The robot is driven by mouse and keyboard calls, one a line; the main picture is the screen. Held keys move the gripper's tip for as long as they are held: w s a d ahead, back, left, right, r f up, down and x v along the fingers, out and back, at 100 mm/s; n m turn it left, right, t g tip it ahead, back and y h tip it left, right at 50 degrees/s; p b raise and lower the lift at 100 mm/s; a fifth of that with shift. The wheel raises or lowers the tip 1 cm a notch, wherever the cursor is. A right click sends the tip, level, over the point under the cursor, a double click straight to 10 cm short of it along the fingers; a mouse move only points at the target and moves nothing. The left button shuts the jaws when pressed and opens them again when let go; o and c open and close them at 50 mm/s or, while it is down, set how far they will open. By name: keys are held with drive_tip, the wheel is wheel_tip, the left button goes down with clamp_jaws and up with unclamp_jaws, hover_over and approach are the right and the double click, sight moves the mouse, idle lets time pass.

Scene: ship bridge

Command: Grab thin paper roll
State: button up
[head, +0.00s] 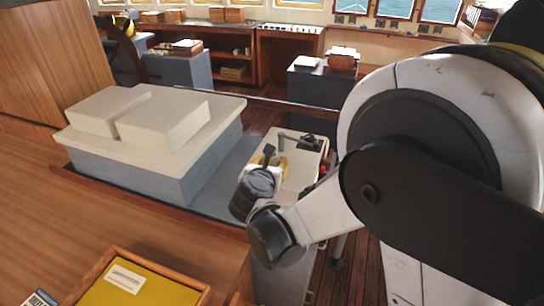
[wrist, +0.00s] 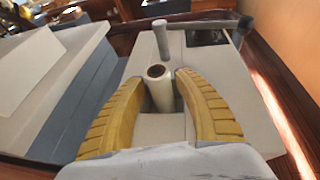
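The thin paper roll (wrist: 160,90) is pale, with a dark brown hollow at its end. In the wrist view it stands between the two yellow fingers of my gripper (wrist: 160,80). The fingers are apart, one on each side of the roll. A narrow gap shows on its left; I cannot tell whether the right finger touches it. In the head view my gripper (head: 276,165) is over the pale console top, with a bit of yellow finger showing. I cannot make out the roll in the head view.
A grey lever (wrist: 161,40) stands just behind the roll on the pale console (wrist: 225,85). A dark panel (wrist: 206,37) lies at the console's far right. A large pale-topped block (head: 190,155) stands left of the console, and a yellow-lined tray (head: 155,290) is in front.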

clamp_jaws()
